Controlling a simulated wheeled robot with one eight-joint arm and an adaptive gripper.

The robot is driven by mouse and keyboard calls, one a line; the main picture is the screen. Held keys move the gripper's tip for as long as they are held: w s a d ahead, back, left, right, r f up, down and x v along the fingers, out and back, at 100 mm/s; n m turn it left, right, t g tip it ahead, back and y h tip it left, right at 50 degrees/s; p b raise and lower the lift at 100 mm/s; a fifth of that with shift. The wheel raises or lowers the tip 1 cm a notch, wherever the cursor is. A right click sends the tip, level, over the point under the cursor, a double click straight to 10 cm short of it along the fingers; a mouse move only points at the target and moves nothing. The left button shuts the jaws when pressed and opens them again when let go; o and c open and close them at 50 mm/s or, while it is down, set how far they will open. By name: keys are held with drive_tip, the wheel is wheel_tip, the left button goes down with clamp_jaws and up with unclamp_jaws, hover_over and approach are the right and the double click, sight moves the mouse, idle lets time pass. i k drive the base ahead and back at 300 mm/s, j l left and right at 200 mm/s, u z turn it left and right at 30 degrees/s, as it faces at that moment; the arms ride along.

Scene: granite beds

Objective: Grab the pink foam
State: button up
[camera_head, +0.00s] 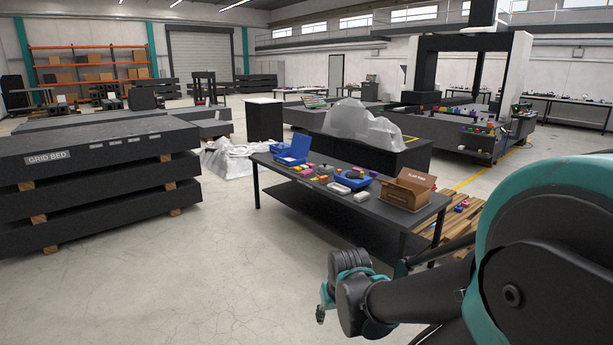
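A dark work table (283,173) stands in the middle of the camera_head view with several small coloured pieces on it. My gripper (321,313) is low in front of the table, at the end of my dark arm that reaches in from the right. It is well apart from the tabletop pieces. Its fingers are mostly hidden or too small to read, and nothing is seen held in it.
A blue open case (292,152) stands on the table's far left, and an open cardboard box (407,190) on its right end. Stacked black granite beds (95,170) fill the left. The floor in front is clear.

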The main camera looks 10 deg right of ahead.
sight(308, 172)
drive_tip(key=i+l+z, duration=0.1)
drive_tip(key=i+l, duration=0.15)
drive_tip(key=i, duration=1.75)
drive_tip(key=i+l+z, duration=0.15)
drive_tip(key=i, duration=1.85)
